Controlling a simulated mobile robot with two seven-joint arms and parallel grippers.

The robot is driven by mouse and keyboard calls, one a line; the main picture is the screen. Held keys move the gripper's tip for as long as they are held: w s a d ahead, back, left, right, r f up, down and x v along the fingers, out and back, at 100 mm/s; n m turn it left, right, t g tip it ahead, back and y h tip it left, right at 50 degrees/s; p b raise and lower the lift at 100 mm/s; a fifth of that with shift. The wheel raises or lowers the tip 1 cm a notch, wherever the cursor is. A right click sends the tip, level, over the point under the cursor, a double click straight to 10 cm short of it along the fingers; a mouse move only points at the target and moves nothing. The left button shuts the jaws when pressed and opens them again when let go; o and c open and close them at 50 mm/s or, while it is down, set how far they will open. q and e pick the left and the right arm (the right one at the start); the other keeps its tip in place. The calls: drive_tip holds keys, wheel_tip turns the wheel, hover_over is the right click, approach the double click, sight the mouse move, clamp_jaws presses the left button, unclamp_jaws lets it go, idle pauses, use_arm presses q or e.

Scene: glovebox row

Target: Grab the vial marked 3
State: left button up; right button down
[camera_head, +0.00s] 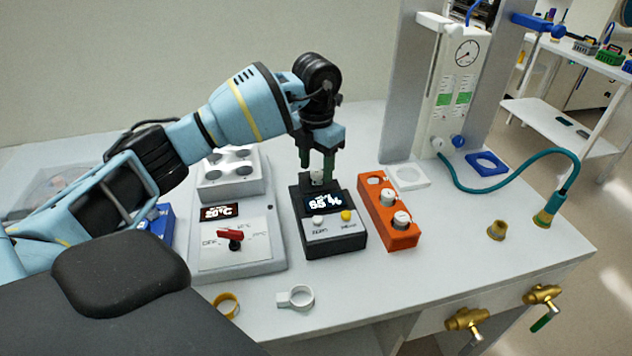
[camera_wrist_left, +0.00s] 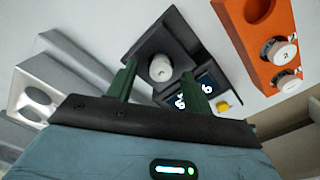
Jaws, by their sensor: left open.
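A white-capped vial (camera_head: 317,178) stands in the black device with a lit display (camera_head: 337,242). In the left wrist view this vial (camera_wrist_left: 160,69) shows between and just beyond the fingers, and I read no number on its cap. My left gripper (camera_head: 318,160) points down over it, open, with nothing clearly held. The left wrist view shows its two green fingers apart (camera_wrist_left: 158,88). Two more capped vials, (camera_head: 388,198) and (camera_head: 401,220), stand in the orange rack (camera_head: 402,240). My right gripper is not in view.
A grey heater with a red knob (camera_head: 231,236) stands left of the black device. A white ring (camera_head: 301,297) and a yellow ring (camera_head: 227,304) lie near the front edge. A teal hose (camera_head: 500,180) arches at right.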

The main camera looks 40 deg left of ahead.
sight(316, 172)
use_arm(q)
drive_tip(key=shift+f, duration=0.45)
drive_tip(key=shift+d, duration=0.1)
drive_tip(key=c, duration=1.1)
wheel_tip(316, 172, up, 10)
